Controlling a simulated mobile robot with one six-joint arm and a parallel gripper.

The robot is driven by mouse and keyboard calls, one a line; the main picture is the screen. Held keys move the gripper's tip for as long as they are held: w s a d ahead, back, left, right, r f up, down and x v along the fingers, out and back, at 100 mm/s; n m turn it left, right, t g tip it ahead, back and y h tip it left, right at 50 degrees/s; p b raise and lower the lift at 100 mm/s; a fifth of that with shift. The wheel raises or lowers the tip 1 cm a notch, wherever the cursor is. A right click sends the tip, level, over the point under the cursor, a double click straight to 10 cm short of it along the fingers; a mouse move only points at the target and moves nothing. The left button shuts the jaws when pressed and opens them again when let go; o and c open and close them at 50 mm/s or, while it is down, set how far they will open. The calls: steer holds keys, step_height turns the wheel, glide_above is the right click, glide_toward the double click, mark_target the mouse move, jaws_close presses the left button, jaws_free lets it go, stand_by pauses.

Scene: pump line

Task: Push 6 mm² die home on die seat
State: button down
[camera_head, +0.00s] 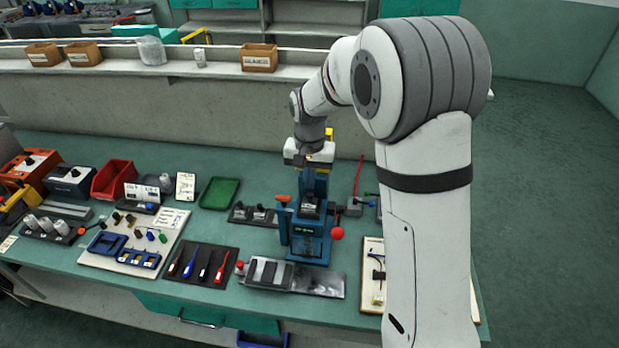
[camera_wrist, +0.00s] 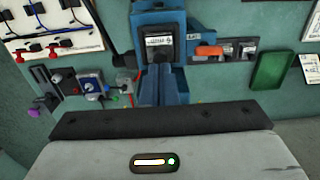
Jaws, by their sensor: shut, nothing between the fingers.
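A blue press (camera_head: 308,248) stands near the front middle of the bench, with an orange handle at its left and a red ball knob at its right. A dark block with a pale label (camera_head: 311,208) sits in the press; it also shows in the wrist view (camera_wrist: 159,43). The label is too small to read, so I cannot tell whether this is the 6 mm² die. The die seat is not clearly distinguishable. My gripper (camera_head: 310,160) is shut and empty, at the top of the press. Its fingertips are hard to make out, and I cannot tell whether they touch anything.
A green tray (camera_head: 219,193) and a red bin (camera_head: 112,179) lie to the left. A dark mat (camera_head: 202,264) with several screwdrivers and a grey fixture (camera_head: 268,273) are in front. A pale board (camera_head: 373,275) is at right. The bench behind the press is mostly clear.

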mark_target(310, 195)
steer(key=shift+f+b, duration=1.2)
steer(key=shift+f, duration=0.5)
steer(key=shift+r, duration=0.1)
step_height(310, 195, up, 7)
steer(key=p, duration=0.4)
steer(key=shift+r+p, duration=0.2)
steer(key=shift+p, duration=0.2)
stand_by(0.3)
steer(key=s+d+r+n+t+b, duration=0.15)
steer(key=s+d+r+b, duration=0.25)
steer(key=s+d, duration=0.55)
steer(key=s+d+f+t+b, duration=0.1)
steer(key=s+b, duration=0.1)
steer(key=s, duration=0.6)
steer(key=s+d+f+t+b, duration=0.1)
steer(key=s+d+b, duration=0.1)
steer(key=s, duration=0.5)
steer(key=shift+s+f+n, duration=0.25)
steer(key=shift+s+n, duration=0.1)
steer(key=shift+s, duration=0.05)
